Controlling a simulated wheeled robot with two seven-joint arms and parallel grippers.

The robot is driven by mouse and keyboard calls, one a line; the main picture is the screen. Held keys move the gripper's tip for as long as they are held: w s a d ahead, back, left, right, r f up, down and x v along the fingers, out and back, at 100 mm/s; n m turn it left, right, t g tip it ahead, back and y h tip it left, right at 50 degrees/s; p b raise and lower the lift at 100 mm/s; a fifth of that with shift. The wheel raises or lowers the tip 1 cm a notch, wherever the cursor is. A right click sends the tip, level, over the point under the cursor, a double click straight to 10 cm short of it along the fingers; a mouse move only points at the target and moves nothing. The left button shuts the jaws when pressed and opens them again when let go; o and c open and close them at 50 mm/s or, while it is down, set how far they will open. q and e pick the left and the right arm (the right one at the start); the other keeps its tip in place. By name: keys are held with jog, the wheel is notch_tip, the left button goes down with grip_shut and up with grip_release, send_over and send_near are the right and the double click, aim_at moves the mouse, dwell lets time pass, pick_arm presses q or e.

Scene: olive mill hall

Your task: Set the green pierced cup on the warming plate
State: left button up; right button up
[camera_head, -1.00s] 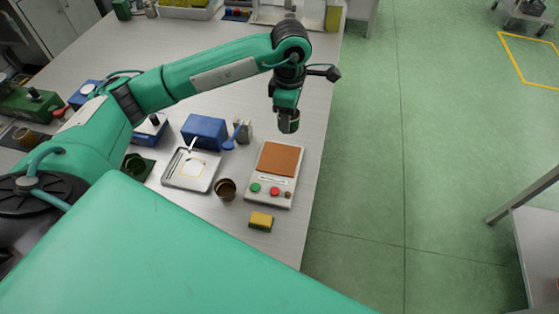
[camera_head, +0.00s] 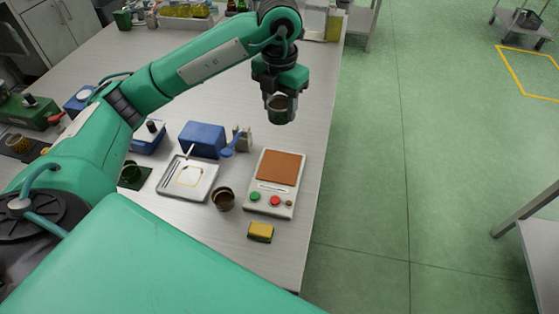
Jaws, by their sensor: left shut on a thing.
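My left gripper (camera_head: 281,94) is shut on a small dark green cup (camera_head: 281,115) and holds it upright in the air, fingers pointing down. Its piercing is too small to make out. The warming plate (camera_head: 278,168) is a pale box with a brown top and green and red buttons, on the bench near its right edge. Its brown top is bare. The cup shows beyond the plate's far edge, apart from it. My right gripper is not in view.
A brown cup (camera_head: 223,199) stands just left of the warming plate, and a yellow sponge (camera_head: 260,232) lies in front. Bench around the plate's far side is clear.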

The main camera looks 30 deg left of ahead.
pick_arm(q)
jog(key=p, duration=0.1)
send_over(279, 166)
notch_tip(279, 166, down, 14)
jog(key=shift+r, duration=0.15)
notch_tip(279, 166, down, 4)
jog(key=shift+s+d+r+p, duration=0.1)
jog(key=shift+p, duration=0.2)
jog(key=shift+f, duration=0.5)
jog(key=o, duration=0.9)
jog(key=shift+r, duration=0.1)
jog(key=shift+o, duration=0.7)
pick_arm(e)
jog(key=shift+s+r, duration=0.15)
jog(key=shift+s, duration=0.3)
